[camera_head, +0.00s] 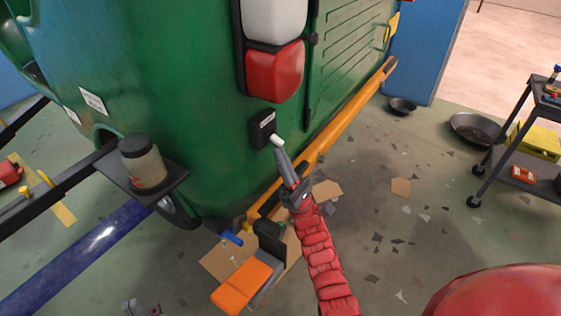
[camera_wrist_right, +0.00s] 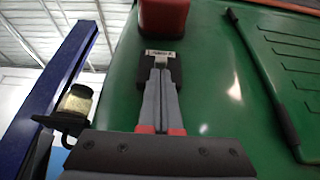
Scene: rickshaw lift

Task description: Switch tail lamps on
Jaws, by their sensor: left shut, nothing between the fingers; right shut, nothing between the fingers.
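A small black switch box (camera_head: 263,129) with a pale label sits on the green body, just below the red tail lamp (camera_head: 275,72). A short white lever (camera_head: 277,140) sticks out from it. In the right wrist view the box (camera_wrist_right: 160,52) and its label are straight ahead of the fingers. My right gripper (camera_head: 283,156) is shut and empty, its tips at or very near the lever; contact cannot be told. It also fills the middle of the wrist view (camera_wrist_right: 159,80). My left gripper (camera_head: 140,307) is shut, low at the left, partly cut off. The red lamp shows no clear glow.
A white lamp (camera_head: 275,18) is above the red one. A jar (camera_head: 143,162) stands on a black shelf at the left. An orange rail (camera_head: 335,128) runs along the body's lower edge. An orange-handled tool (camera_head: 243,285) and cardboard lie below. A cart (camera_head: 515,135) stands at right.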

